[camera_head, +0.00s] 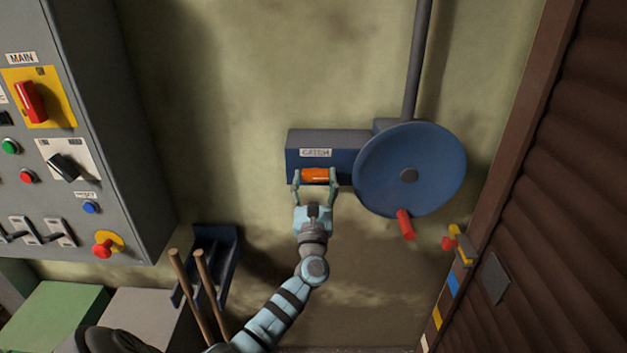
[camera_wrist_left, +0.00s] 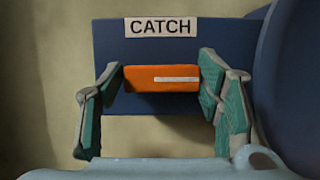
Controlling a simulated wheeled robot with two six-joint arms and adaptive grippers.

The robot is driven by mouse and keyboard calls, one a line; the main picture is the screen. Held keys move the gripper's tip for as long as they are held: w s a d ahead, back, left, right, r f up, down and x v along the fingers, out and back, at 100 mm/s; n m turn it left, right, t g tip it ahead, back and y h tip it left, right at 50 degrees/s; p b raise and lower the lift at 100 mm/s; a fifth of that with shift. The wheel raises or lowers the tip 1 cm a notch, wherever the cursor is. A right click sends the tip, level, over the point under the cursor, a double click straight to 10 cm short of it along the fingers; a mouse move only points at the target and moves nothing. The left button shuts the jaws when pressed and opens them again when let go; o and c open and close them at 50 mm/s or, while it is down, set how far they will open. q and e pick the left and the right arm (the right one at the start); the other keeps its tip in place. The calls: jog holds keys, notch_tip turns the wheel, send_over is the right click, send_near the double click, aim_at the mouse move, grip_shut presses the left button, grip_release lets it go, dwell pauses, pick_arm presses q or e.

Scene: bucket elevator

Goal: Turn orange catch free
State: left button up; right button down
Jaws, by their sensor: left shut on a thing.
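The orange catch (camera_head: 315,175) is a short bar lying level on the front of a dark blue box (camera_head: 297,142) labelled CATCH. In the left wrist view the catch (camera_wrist_left: 150,78) carries a white line on its right half. My left gripper (camera_head: 316,182) reaches up to it from below, one finger at each end. In the left wrist view the fingers of my left gripper (camera_wrist_left: 161,88) are shut on the ends of the catch. My right gripper is not in view.
A blue wheel (camera_head: 400,165) with a red handle (camera_head: 405,224) stands right beside the box. A grey control panel (camera_head: 110,120) is at the left. A brown ribbed shutter (camera_head: 570,200) is at the right. Wooden handles (camera_head: 207,285) stand in a rack at lower left.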

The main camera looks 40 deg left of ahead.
pick_arm(q)
jog(key=shift+d, duration=0.15)
jog(key=shift+c, duration=0.2)
jog(key=shift+f, duration=0.1)
jog(key=shift+m, duration=0.4)
jog(key=m+t+h+p, duration=0.1)
jog(key=m+h, duration=0.1)
jog(key=m, duration=0.1)
jog(key=shift+s+m+p, duration=0.1)
jog(key=shift+m+p, duration=0.3)
jog(key=m+h+p, duration=0.1)
jog(key=m, duration=0.1)
jog(key=m+t+h+p, duration=0.1)
jog(key=m, duration=0.2)
jog(key=shift+h+p, duration=0.3)
jog(key=shift+p, duration=0.1)
jog(key=m+h+p, duration=0.1)
jog(key=m, duration=0.2)
jog(key=shift+m+h, duration=0.3)
jog(key=shift+m, duration=0.1)
jog(key=m+h+p, duration=0.1)
jog(key=m, duration=0.2)
jog(key=shift+s+g, duration=0.1)
jog(key=shift+g, duration=0.2)
jog(key=m+g, duration=0.1)
jog(key=m, duration=0.1)
jog(key=m+h, duration=0.1)
jog(key=m, duration=0.2)
jog(key=shift+m+g+h, duration=0.3)
jog(key=shift+g, duration=0.1)
